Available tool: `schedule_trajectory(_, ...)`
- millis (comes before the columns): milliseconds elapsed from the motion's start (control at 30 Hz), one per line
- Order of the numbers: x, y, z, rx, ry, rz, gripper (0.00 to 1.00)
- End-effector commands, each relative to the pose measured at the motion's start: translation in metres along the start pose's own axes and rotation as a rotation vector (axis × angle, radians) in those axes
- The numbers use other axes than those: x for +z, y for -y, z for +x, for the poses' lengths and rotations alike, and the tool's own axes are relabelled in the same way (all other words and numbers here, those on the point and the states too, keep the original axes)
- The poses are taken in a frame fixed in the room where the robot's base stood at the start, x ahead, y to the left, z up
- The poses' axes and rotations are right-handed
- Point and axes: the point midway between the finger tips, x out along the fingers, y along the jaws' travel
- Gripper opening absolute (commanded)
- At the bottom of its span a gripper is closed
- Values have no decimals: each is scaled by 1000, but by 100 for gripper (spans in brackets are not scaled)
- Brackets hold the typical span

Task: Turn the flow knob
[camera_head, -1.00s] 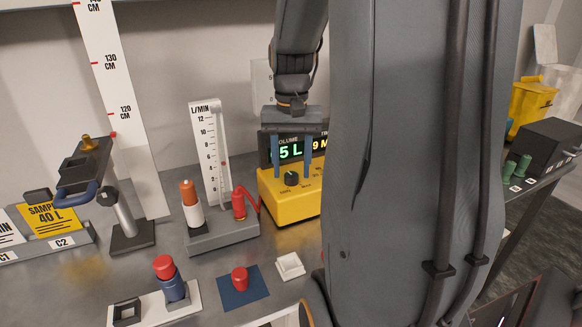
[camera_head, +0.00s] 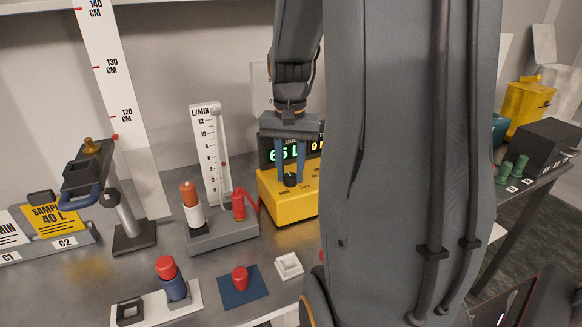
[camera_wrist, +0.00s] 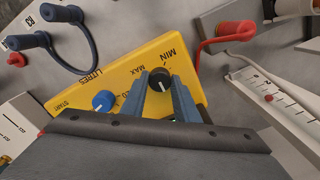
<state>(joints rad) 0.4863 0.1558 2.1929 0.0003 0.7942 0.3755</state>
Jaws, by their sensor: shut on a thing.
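The flow knob is a small black dial with a white mark, on top of a yellow box (camera_head: 283,208). It shows between MIN and MAX labels as the black knob (camera_wrist: 160,80) in the wrist view. My gripper (camera_head: 290,174) points down over the box, with its two blue fingers shut on the black knob (camera_head: 291,181), one on each side. In the wrist view the white pointer line lies on the knob's near side. A blue knob (camera_wrist: 103,101) sits beside it near the START and LITRES labels; my arm hides the box's right part in the head view.
A flow meter (camera_head: 208,150) marked L/MIN stands just left of the box, with a red hose (camera_head: 253,205) between them. A dark display (camera_head: 272,142) stands behind the box. A white square holder (camera_head: 289,265) and a red-topped piece (camera_head: 240,278) on a blue mat are in front.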

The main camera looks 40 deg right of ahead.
Motion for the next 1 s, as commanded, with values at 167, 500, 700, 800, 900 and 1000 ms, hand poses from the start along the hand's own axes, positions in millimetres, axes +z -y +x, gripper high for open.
schedule_trajectory(167, -1, 0, -1, -1, -3, 55, 5)
schedule_trajectory(500, -1, 0, -1, -1, -4, 55, 44)
schedule_trajectory(700, -1, 0, 0, -1, -2, 55, 46)
schedule_trajectory(800, -1, 0, -1, -1, -2, 55, 46)
schedule_trajectory(900, -1, 0, -6, -1, -3, 55, 46)
schedule_trajectory(1000, -2, 1, -20, -2, -6, 55, 46)
